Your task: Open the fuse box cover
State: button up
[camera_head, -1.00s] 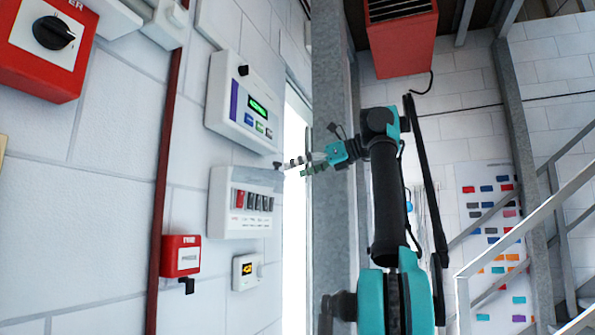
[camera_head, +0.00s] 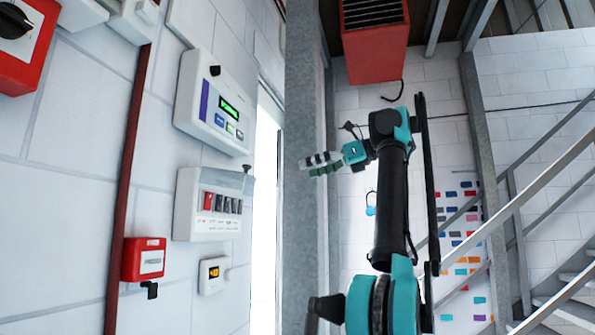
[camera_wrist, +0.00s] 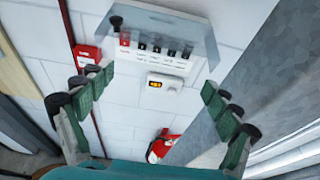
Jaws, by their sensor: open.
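The fuse box (camera_head: 209,218) is a white box on the white block wall, with one red switch and several dark switches in a row. Its cover (camera_head: 228,181) is a clear, greyish panel along the upper part of the box, with a small dark knob at its right end. In the wrist view the cover (camera_wrist: 190,28) spreads across the switch row, with the dark knob at its upper left. My gripper (camera_head: 312,165) is open and empty, to the right of the box in the head view and apart from it. In the wrist view its fingers (camera_wrist: 158,95) frame the space below the box.
A panel with a green display (camera_head: 217,108) is above the fuse box. A small white unit (camera_head: 213,275) and a red box (camera_head: 144,259) are below. A grey steel column (camera_head: 302,230) stands close beside my gripper. A red extinguisher (camera_wrist: 162,146) shows lower in the wrist view.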

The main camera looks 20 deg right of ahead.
jog(key=shift+s+d, duration=0.2)
